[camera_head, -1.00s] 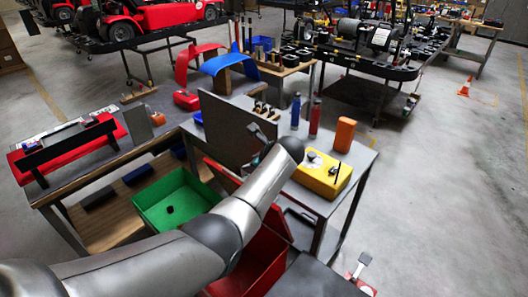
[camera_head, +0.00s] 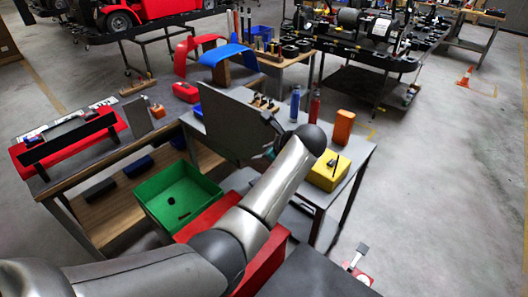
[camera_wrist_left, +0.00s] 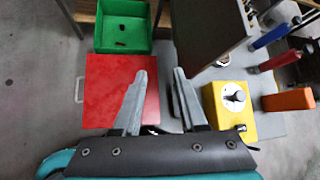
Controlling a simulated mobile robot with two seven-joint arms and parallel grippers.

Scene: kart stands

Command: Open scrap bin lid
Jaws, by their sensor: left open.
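The red scrap bin (camera_head: 262,262) stands below my left arm, beside the green bin. Its red lid (camera_wrist_left: 108,92) looks flat and closed in the left wrist view, with a pale handle (camera_wrist_left: 79,88) on its left edge. The lid also shows partly in the head view (camera_head: 205,219), where my arm hides much of it. My left gripper (camera_wrist_left: 163,72) is open and empty, its left finger overlapping the lid's right side in the wrist view. In the head view the gripper is mostly hidden behind my wrist. My right gripper is not seen.
The green bin (camera_head: 180,196) holds small dark pieces. A grey upright panel (camera_head: 228,125) stands close to my wrist. On the table's right part are a yellow box (camera_head: 328,171), an orange block (camera_head: 343,127) and two bottles. Open floor lies to the right.

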